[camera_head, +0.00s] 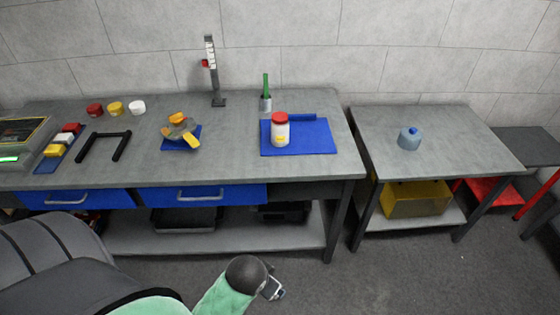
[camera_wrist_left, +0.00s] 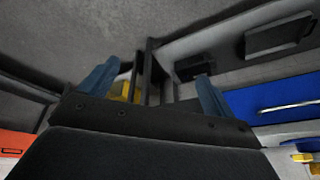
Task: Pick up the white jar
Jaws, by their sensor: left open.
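The white jar (camera_head: 281,134) has a red lid and a yellow mark on its front. It stands upright on a blue mat (camera_head: 315,143) on the long grey workbench, near its right end. My left arm comes in at the bottom of the head view, and only a small part of its hand shows there, below and in front of the bench. In the left wrist view my left gripper (camera_wrist_left: 153,88) has its two blue fingers wide apart with nothing between them. It is apart from the jar, which I do not see in that view. My right gripper is not in view.
A yellow-and-grey part (camera_head: 182,130) sits left. A side table (camera_head: 460,140) holds a blue-grey canister (camera_head: 409,140). Blue drawers (camera_head: 200,196) face the front.

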